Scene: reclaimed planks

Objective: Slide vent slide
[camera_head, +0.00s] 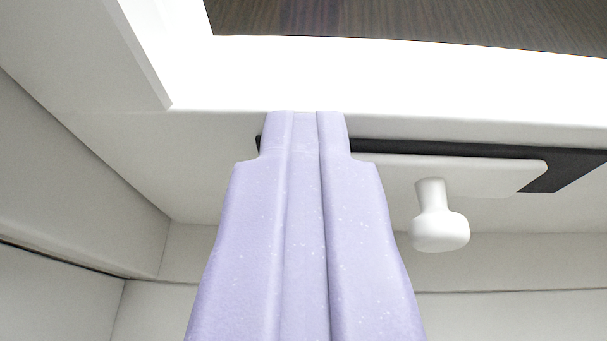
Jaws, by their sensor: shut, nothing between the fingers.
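The vent slide is a pale flat plate (455,172) with a white rounded knob (440,220) standing out from it. It sits over a dark slot (570,170), which shows mainly at the plate's right end and along its upper edge. My lavender gripper (305,115) is in the middle of the view, to the left of the knob and apart from it. Its fingers are together and hold nothing. The gripper hides the plate's left part, and I cannot tell whether its tips touch the surface behind.
A bright white ledge (400,85) runs across above the slot, with a dark wood-grained surface (400,22) beyond it. Pale panelled walls (70,150) stand at left and below. Open room shows around the knob.

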